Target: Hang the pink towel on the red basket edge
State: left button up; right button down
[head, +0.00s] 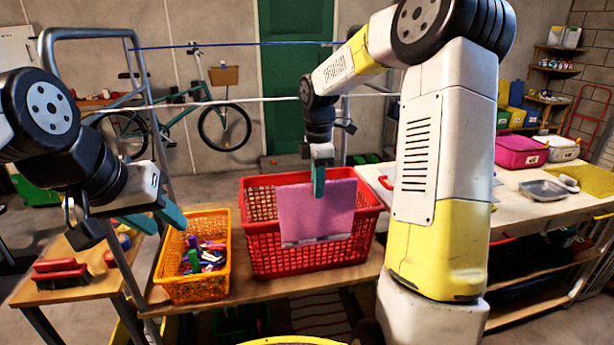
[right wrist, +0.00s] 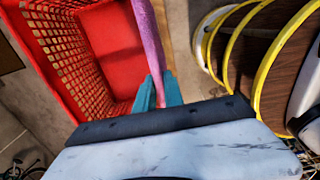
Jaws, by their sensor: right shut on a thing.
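The pink towel (head: 300,212) hangs flat at the front wall of the red basket (head: 310,258), its top slightly above the rim in the head view. My right gripper (head: 319,182) is over the basket's front, shut on the towel. In the right wrist view the fingers (right wrist: 158,92) pinch the pink towel (right wrist: 150,45) beside the rim of the red basket (right wrist: 75,62). I cannot tell whether the towel straddles the rim. My left gripper (head: 158,218) is open and empty, left of and above the orange basket.
An orange basket (head: 196,285) with several colourful clips (head: 203,258) stands left of the red basket. A worktop with a pink case (head: 521,152) and a metal tray (head: 543,190) is at right.

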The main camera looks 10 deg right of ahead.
aim_at(317, 216)
jog(key=shift+f, duration=4.6)
jog(key=c, duration=1.4)
grip_release()
jog(key=shift+o, duration=0.2)
